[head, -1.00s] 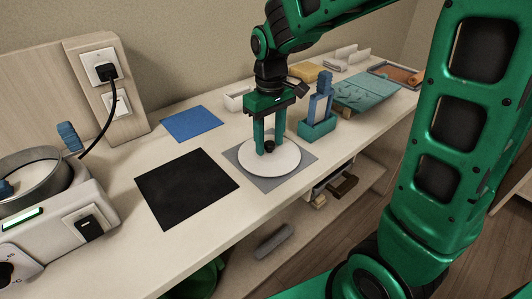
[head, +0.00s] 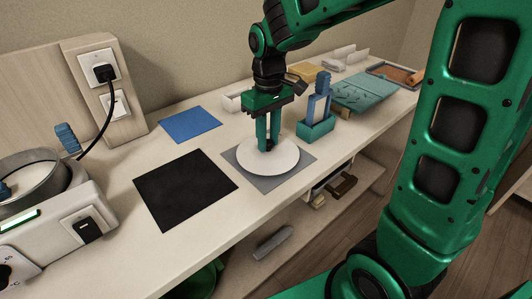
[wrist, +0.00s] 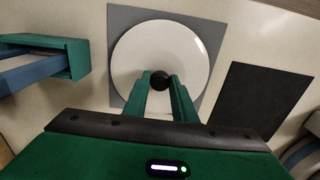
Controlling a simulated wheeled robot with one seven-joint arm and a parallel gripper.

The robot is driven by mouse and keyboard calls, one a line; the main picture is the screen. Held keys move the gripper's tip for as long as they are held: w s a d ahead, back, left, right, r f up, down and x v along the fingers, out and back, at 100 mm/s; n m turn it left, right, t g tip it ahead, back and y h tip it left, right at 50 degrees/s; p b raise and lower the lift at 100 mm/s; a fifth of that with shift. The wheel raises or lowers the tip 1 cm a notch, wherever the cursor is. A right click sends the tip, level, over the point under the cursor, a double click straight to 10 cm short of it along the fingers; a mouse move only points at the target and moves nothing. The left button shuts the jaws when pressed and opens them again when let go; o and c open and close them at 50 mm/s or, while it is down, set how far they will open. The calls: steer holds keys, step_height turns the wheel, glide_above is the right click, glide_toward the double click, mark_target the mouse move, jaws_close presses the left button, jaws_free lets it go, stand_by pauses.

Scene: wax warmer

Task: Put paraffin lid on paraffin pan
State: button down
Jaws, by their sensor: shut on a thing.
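The paraffin lid is a round white disc (head: 285,160) with a black knob. It lies on a grey square mat (head: 240,160). My gripper (head: 268,146) points down over the lid with its green fingers closed on the knob; the wrist view shows the black knob (wrist: 160,80) between the fingertips. The lid (wrist: 190,50) looks flat on the grey mat in the wrist view. The paraffin pan (head: 40,182) is the round metal pan set in the white warmer at the far left, with its near part cut off by the picture edge.
A black mat (head: 185,190) and a blue mat (head: 190,125) lie between the lid and the warmer (head: 75,215). A black cable runs from the wall socket (head: 98,68). A teal holder (head: 316,130) with a blue tool stands close right of my gripper.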

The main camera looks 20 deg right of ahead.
steer(key=shift+r, duration=0.15)
steer(key=shift+r, duration=1.65)
steer(key=shift+r, duration=0.1)
